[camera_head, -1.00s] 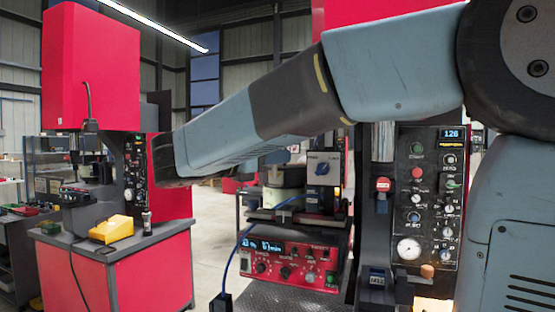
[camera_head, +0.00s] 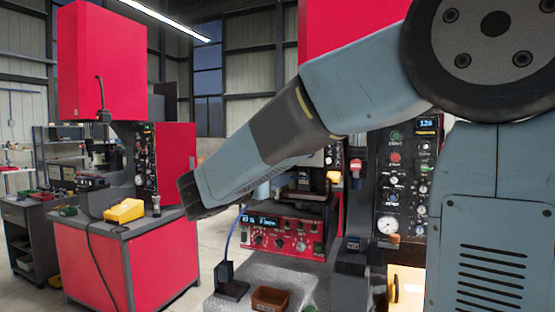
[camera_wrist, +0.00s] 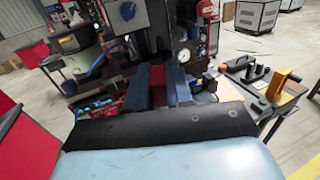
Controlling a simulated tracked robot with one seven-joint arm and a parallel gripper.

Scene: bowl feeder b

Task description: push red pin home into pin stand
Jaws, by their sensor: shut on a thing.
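My gripper (camera_wrist: 157,88) shows in the wrist view with two blue fingers, one on each side of a red pin (camera_wrist: 157,80). It is shut on this pin, and the pin's far end is hard to make out. In the head view the forearm slants down to the left, and the fingers and the pin are not visible there. I cannot make out the pin stand for certain in either view.
A red control unit (camera_head: 280,235) sits behind a grey bench top (camera_head: 258,274) bearing a brown tray (camera_head: 269,299) and a black cable block (camera_head: 232,280). A red machine cabinet (camera_head: 90,265) stands left. In the wrist view, a yellow block (camera_wrist: 278,82) stands right.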

